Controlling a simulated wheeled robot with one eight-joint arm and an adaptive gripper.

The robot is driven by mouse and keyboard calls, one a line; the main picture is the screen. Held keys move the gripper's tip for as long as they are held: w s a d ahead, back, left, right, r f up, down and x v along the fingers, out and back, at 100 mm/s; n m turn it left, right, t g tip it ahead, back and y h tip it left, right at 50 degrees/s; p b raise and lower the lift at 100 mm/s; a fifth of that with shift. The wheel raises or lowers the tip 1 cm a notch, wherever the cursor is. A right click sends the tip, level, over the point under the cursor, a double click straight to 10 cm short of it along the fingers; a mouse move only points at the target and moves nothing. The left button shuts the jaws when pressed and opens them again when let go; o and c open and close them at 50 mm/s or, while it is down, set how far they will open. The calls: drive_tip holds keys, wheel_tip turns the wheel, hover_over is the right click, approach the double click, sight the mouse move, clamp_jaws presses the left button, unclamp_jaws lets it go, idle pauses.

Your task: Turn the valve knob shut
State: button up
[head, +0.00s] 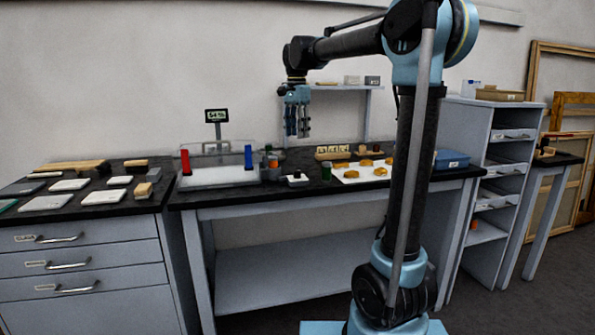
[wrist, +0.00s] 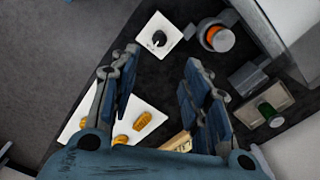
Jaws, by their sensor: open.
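A small black knob (wrist: 159,39) on a square white plate (wrist: 170,48) appears to be the valve knob. In the head view the white plate (head: 291,181) with its dark knob (head: 297,174) lies near the front edge of the dark bench. My gripper (head: 297,134) hangs fingers down above the bench, well above the knob. In the wrist view my gripper (wrist: 160,62) has its fingers spread with nothing between them, and the knob shows beyond the fingertips. The knob's turn position is too small to read.
A jar with an orange band (wrist: 214,38) stands close by. A clear tank (head: 218,177) with red and blue uprights and a display (head: 216,115) stand left.

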sight(297, 174)
wheel_tip(297, 174, down, 14)
drive_tip(key=shift+f, duration=0.25)
idle(0.3)
clamp_jaws()
